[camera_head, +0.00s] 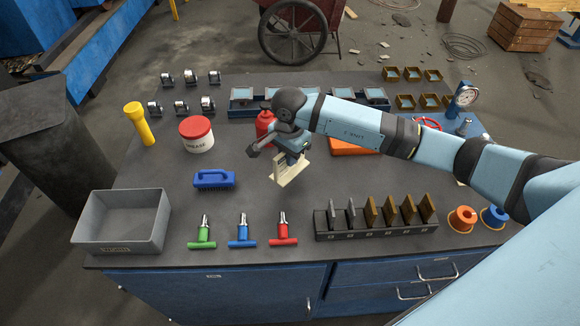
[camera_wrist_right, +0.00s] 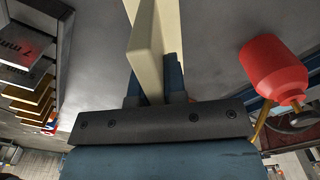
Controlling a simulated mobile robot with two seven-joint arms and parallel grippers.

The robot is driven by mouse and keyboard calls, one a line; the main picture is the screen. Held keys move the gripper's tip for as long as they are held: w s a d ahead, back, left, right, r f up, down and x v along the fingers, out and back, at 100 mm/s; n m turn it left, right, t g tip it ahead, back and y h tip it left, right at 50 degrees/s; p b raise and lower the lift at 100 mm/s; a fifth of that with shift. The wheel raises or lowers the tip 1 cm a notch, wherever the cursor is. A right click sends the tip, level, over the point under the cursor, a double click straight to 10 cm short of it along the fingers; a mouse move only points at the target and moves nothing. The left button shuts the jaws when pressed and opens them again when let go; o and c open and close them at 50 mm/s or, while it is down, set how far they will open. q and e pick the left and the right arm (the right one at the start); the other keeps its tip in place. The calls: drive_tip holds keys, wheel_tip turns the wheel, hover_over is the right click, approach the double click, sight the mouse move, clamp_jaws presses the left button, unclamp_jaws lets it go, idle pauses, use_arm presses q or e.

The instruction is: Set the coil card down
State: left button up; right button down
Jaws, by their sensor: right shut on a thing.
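The coil card (camera_head: 288,172) is a cream, flat-sided piece near the middle of the workbench. My right gripper (camera_head: 292,154) is shut on its upper part from above. In the right wrist view the card (camera_wrist_right: 153,45) stands between the two blue fingers (camera_wrist_right: 155,88) and extends away from them. Its lower edge is close to the bench top; I cannot tell whether it touches. My left gripper is not in view.
A red bottle (camera_head: 265,123) stands just behind the gripper. A blue brush (camera_head: 214,179) lies to the left. A dark slotted rack (camera_head: 375,233) with several upright plates and a red T-handle (camera_head: 283,240) are in front. Bare bench surrounds the card's front and left.

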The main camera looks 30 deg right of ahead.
sight(289, 171)
wheel_tip(289, 171, down, 6)
drive_tip(key=shift+r+p, duration=0.25)
drive_tip(key=shift+p, duration=0.1)
drive_tip(key=shift+f, duration=0.25)
drive_tip(key=c, duration=1.2)
unclamp_jaws()
drive_tip(key=shift+o, duration=0.2)
drive_tip(key=shift+r, duration=0.35)
wheel_tip(289, 171, up, 11)
drive_tip(key=shift+f+b, duration=0.15)
drive_tip(key=shift+b, duration=0.9)
drive_tip(key=shift+r, duration=0.45)
